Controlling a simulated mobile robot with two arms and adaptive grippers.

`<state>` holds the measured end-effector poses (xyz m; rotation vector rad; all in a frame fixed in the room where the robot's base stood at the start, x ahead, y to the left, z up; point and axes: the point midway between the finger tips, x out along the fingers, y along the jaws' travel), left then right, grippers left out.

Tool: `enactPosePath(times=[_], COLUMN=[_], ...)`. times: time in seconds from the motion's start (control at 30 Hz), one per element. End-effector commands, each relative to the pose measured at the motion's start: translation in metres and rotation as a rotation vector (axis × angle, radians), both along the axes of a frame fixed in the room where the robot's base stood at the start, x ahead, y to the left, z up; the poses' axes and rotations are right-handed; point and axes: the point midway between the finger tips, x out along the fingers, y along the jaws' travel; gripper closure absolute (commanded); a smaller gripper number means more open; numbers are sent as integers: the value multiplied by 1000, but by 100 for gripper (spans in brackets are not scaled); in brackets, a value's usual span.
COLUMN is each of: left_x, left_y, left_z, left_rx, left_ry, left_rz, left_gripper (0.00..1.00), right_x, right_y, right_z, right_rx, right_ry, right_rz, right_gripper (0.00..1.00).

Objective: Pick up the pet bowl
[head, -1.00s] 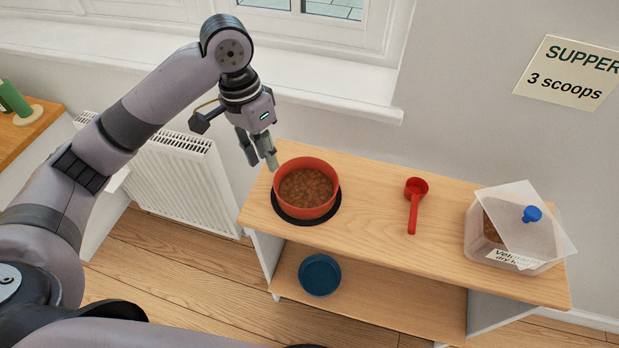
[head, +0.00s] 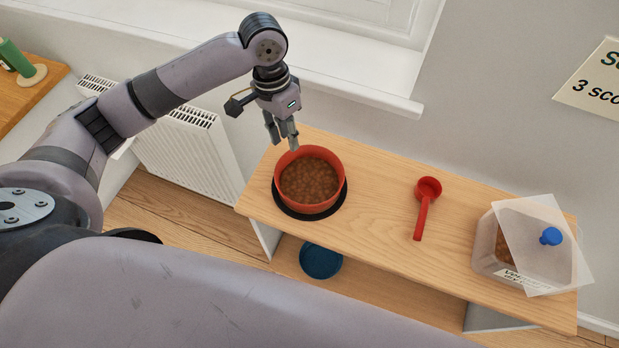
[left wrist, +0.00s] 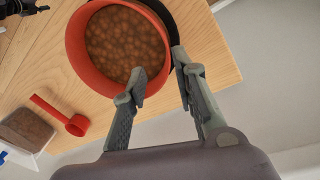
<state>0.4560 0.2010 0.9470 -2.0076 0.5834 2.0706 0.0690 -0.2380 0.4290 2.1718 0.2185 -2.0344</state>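The pet bowl (head: 310,180) is red, full of brown kibble, and stands upright on a round black mat (head: 284,206) at the left end of the wooden shelf top. My left gripper (head: 286,145) is at the bowl's far rim, pointing down. In the left wrist view, my left gripper (left wrist: 159,70) has its fingers apart, with the bowl's rim (left wrist: 84,68) passing between them. One finger overlaps the bowl's inner side and the other is by the outside. I cannot tell whether they touch. A dark part at that view's top left corner may be my right gripper, mostly cut off.
A red scoop (head: 424,206) lies right of the bowl. A clear food box (head: 487,247) with a tilted lid stands at the shelf's right end. A blue bowl (head: 320,262) sits on the lower shelf. The wall and window sill (head: 370,95) are behind; a radiator (head: 190,160) is left.

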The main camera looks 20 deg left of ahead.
Motion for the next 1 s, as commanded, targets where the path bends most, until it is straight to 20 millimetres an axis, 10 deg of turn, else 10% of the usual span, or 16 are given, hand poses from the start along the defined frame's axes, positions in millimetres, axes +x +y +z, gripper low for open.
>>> enactPosePath(times=[0.6, 1.0], left_x=[-5, -5], left_y=[-2, -3], left_z=[-68, -73], left_rx=[2, 1], left_ry=[2, -1], left_rz=[1, 0], left_gripper=[74, 80], right_x=[21, 15], right_y=[5, 5], right_z=[13, 13], right_rx=[8, 7], right_ry=[-32, -22], right_rz=[1, 0], right_gripper=[54, 54])
